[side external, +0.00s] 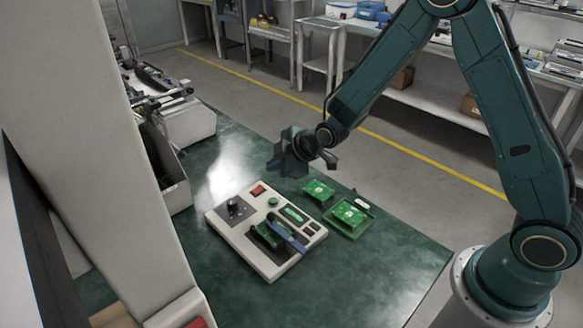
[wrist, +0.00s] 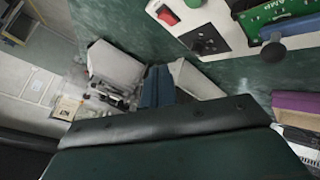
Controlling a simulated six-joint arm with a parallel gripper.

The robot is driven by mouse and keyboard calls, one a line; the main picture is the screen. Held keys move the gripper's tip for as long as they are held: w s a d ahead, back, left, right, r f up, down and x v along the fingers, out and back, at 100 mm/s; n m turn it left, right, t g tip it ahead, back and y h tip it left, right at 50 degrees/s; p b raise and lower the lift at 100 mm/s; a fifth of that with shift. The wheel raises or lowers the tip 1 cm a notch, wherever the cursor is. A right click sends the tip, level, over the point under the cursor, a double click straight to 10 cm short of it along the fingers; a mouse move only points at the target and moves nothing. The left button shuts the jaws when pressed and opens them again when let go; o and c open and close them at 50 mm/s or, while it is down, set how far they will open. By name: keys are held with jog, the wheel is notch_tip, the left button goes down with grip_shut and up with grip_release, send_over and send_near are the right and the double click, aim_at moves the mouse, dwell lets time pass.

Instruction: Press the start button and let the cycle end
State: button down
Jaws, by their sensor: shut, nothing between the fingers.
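A beige control box (side external: 243,248) lies on the green bench. It has a black knob (side external: 234,208), a red switch (side external: 258,190), a round green button (side external: 272,202) and small buttons at its right end. A green circuit board (side external: 266,238) sits in it under a blue lever (side external: 287,236). I cannot read which button is start. My gripper (side external: 279,163) is above and behind the box, apart from it.
Two more green boards lie right of the box, one (side external: 318,190) loose-looking and one on a dark green tray (side external: 361,229). A grey bin (side external: 172,185) and machinery stand at the bench's left. A big pale column fills the left foreground. The bench front is clear.

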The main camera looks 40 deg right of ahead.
aim_at(277, 201)
jog(key=shift+f, duration=0.1)
dwell(0.3)
jog(key=shift+f, duration=4.3)
jog(key=shift+f, duration=0.8)
jog(key=shift+r, duration=0.8)
jog(key=shift+r, duration=0.1)
jog(key=shift+r, duration=2.4)
